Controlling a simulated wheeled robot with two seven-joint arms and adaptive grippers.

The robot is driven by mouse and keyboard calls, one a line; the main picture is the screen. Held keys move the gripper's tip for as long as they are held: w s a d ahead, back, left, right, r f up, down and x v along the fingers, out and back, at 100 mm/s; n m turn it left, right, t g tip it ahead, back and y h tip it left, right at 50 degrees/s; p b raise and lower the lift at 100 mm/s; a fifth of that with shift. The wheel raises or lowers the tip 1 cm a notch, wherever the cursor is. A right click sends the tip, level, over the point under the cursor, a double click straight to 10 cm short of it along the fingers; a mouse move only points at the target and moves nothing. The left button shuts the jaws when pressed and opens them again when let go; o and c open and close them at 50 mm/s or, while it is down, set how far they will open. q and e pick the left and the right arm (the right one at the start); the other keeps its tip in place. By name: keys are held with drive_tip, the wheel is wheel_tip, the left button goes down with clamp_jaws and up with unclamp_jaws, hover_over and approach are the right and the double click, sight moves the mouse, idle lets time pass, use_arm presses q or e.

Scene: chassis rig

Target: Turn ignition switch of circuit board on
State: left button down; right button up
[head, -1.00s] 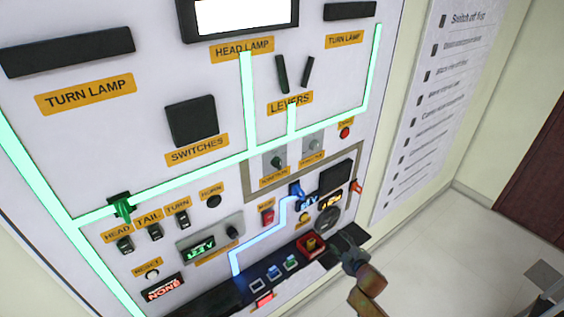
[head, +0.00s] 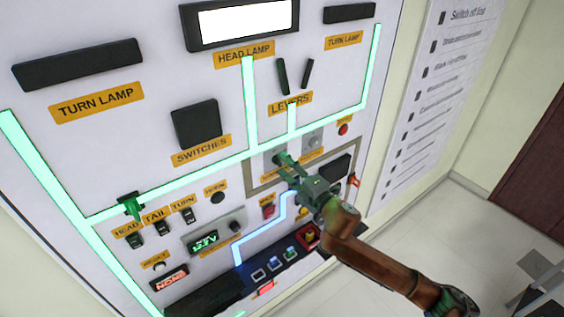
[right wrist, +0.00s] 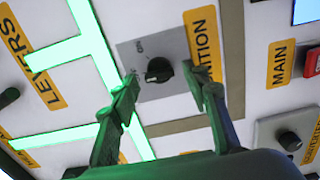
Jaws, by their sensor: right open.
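The ignition switch is a round black knob (right wrist: 158,70) on a grey plate, beside an orange IGNITION label (right wrist: 205,42) in the right wrist view. A small ON mark shows on the plate near the knob, and a pale mark shows on the knob's edge. My right gripper (right wrist: 161,82) is open, its two green fingers on either side of the knob in this view; contact cannot be told. In the head view my right gripper (head: 284,165) is in front of the ignition plate and largely hides the knob. My left gripper is not in view.
The circuit board (head: 110,125) is upright, with glowing green lines and several switches. The MAIN label (right wrist: 281,62) with a red switch (right wrist: 312,62) and another black knob (right wrist: 290,141) sit close by. A ledge with buttons (head: 290,251) juts out below.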

drive_tip(key=shift+x, duration=0.95)
drive_tip(key=c, duration=1.1)
